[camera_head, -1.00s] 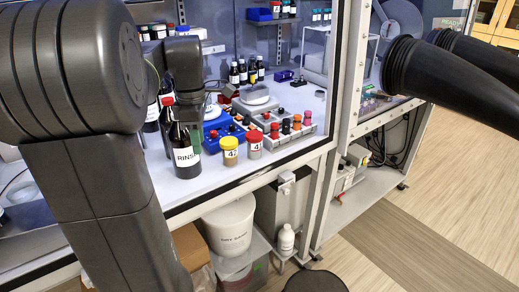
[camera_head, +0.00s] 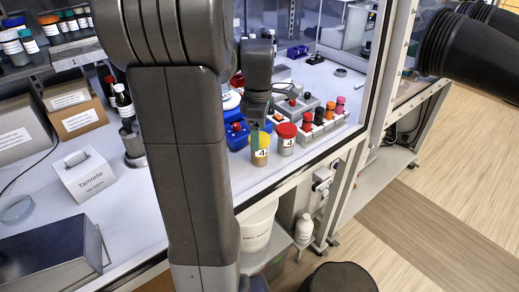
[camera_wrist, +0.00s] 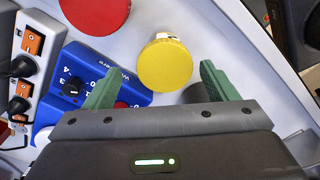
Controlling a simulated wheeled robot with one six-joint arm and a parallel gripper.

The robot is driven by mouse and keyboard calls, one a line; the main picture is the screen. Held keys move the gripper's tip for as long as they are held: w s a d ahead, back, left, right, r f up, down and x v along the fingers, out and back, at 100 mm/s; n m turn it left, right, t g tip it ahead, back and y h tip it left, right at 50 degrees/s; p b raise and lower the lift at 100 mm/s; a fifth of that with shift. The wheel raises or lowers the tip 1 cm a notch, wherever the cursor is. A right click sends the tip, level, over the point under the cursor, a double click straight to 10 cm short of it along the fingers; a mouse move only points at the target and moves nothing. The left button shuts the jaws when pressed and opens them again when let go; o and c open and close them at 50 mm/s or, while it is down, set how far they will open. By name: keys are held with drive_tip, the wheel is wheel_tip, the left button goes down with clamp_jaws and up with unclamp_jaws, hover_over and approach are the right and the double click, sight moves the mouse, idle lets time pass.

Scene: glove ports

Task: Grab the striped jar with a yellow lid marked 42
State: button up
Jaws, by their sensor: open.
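A yellow-lidded jar (camera_head: 260,152) stands on the white bench beside a red-lidded jar (camera_head: 286,140). Its white label shows a 4, and the rest is partly covered by a green finger. I cannot make out stripes on its body. My gripper (camera_head: 256,135) is just above and at this jar. In the wrist view, the yellow lid (camera_wrist: 165,66) lies ahead of my open gripper (camera_wrist: 160,80), roughly between its two green fingers, with nothing held. The red lid (camera_wrist: 95,14) is at the upper left. The jar body is mostly hidden under its lid there.
A blue device with a dial (camera_wrist: 80,82) is close beside the left finger. A grey rack (camera_head: 322,124) with several capped vials stands right of the jars. The enclosure's front frame (camera_head: 335,160) runs close by. A white box (camera_head: 85,175) stands on the left bench.

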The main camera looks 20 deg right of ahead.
drive_tip(key=f, duration=0.4)
drive_tip(key=shift+s, duration=0.35)
drive_tip(key=shift+f, duration=0.5)
drive_tip(key=shift+w, duration=0.1)
drive_tip(key=c, duration=1.1)
